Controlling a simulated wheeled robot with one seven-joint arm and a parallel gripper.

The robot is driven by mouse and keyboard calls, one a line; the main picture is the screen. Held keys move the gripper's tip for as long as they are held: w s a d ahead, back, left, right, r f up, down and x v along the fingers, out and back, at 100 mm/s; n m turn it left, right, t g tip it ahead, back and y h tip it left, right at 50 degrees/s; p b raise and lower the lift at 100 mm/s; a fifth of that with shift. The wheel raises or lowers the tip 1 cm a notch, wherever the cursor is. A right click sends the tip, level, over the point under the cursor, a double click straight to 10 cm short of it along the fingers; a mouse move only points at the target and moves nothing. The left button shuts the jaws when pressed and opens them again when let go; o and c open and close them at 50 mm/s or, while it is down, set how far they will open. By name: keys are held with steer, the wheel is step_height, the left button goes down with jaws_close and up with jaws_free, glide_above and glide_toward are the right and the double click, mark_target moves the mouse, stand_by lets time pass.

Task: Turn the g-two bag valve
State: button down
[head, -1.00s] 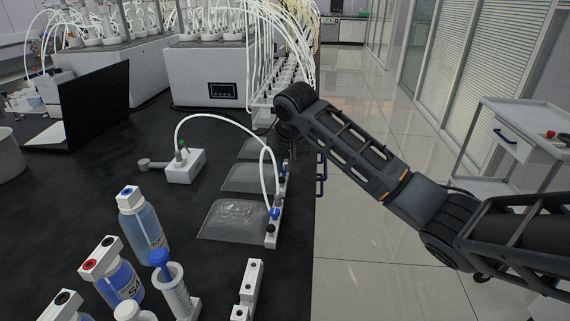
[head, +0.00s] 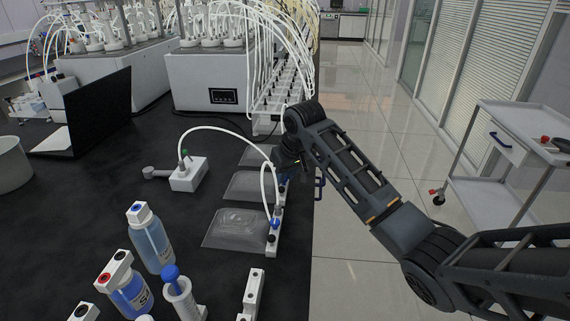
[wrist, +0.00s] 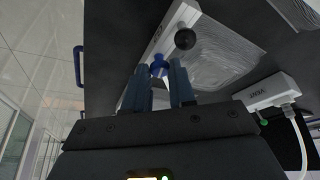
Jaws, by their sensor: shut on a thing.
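In the head view, flat clear gas bags lie in a row along the table's right edge, a near one (head: 235,230), a middle one (head: 243,186) and a far one (head: 256,155). My gripper (head: 288,168) is low over the white valve strip at the middle bag, mostly hidden by my arm. In the wrist view my gripper (wrist: 160,76) has its two fingers at a blue valve handle (wrist: 159,65), shut on it. The handle sits on a white block (wrist: 158,45) beside a black knob (wrist: 185,39) and a clear bag (wrist: 225,55). No g-two label is readable.
A white VENT box (wrist: 272,92) with a tube shows in the wrist view; it also stands left of the bags in the head view (head: 188,176). Capped bottles (head: 150,240) stand at front left. A white trolley (head: 520,130) stands right, beyond open floor.

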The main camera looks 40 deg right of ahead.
steer(key=n, duration=0.2)
steer(key=n+y+p, duration=0.1)
steer(key=shift+d+n+y, duration=0.15)
steer(key=shift+n+y, duration=0.15)
steer(key=shift+n, duration=0.1)
steer(key=n+y, duration=0.1)
steer(key=n, duration=0.2)
steer(key=shift+d+n+p, duration=0.15)
steer(key=shift+n+p, duration=0.15)
steer(key=shift+p, duration=0.1)
steer(key=n+y, duration=0.1)
steer(key=n, duration=0.1)
steer(key=n+b, duration=0.1)
steer(key=n, duration=0.1)
steer(key=shift+w+d+f+g+y, duration=0.1)
steer(key=shift+w+d+g+y, duration=0.1)
steer(key=shift+g+y, duration=0.2)
steer(key=shift+n+g+y+b, duration=0.45)
steer(key=shift+n+b, duration=0.25)
steer(key=shift+n, duration=1.1)
steer(key=c, duration=0.9)
jaws_free()
steer(key=shift+c, duration=0.2)
steer(key=b+v, duration=0.1)
steer(key=v, duration=0.7)
steer(key=shift+w, duration=0.2)
